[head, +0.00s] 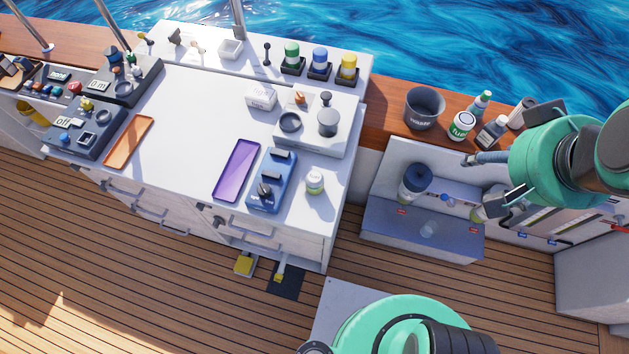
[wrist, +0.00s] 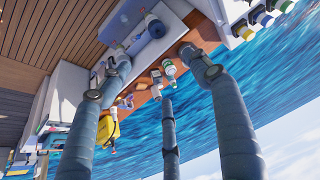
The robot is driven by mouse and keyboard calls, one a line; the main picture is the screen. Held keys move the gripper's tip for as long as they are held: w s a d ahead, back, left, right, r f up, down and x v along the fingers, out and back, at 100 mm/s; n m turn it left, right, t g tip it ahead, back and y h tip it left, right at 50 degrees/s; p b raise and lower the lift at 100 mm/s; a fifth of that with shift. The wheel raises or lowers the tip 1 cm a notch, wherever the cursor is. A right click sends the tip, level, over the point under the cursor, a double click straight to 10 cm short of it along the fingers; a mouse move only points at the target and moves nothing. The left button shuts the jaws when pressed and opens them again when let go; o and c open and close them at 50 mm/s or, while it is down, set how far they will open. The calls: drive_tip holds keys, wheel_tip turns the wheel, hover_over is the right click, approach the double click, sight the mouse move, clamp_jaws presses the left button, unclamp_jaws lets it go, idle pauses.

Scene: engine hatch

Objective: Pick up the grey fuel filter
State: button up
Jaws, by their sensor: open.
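A grey-blue capped cylinder (head: 415,182), which looks like the grey fuel filter, stands in the open hatch at the back left of its recess. A similar cylinder shows at the top of the wrist view (wrist: 155,25), though I cannot be sure it is the same one. A paler greenish cylinder (head: 490,206) sits farther right in the hatch, partly hidden by my gripper. My gripper (head: 486,183) is open and empty, over the right part of the hatch, its fingers pointing left. In the wrist view the fingers (wrist: 155,75) are spread with nothing between them.
A waste bin (head: 425,108), a fuel-labelled can (head: 461,126) and several bottles (head: 492,132) stand on the wooden ledge above the hatch. A white bench (head: 190,110) with trays and devices is to the left. The deck (head: 190,290) in front is mostly clear.

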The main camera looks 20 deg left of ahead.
drive_tip(key=w+a+f+g+y+p, duration=0.15)
drive_tip(key=w+a+f, duration=0.25)
drive_tip(key=w+a, duration=0.5)
drive_tip(key=g+h+p, duration=0.1)
drive_tip(key=g+h, duration=0.1)
drive_tip(key=g, duration=0.2)
hover_over(315, 177)
wheel_tip(315, 177, down, 19)
drive_tip(key=shift+m+y, duration=0.25)
drive_tip(key=shift+m, duration=0.05)
drive_tip(key=shift+d, duration=0.1)
drive_tip(key=shift+f+b, duration=0.35)
drive_tip(key=shift+f, duration=3.9)
drive_tip(key=shift+f+b, duration=0.5)
drive_tip(key=shift+f, duration=2.1)
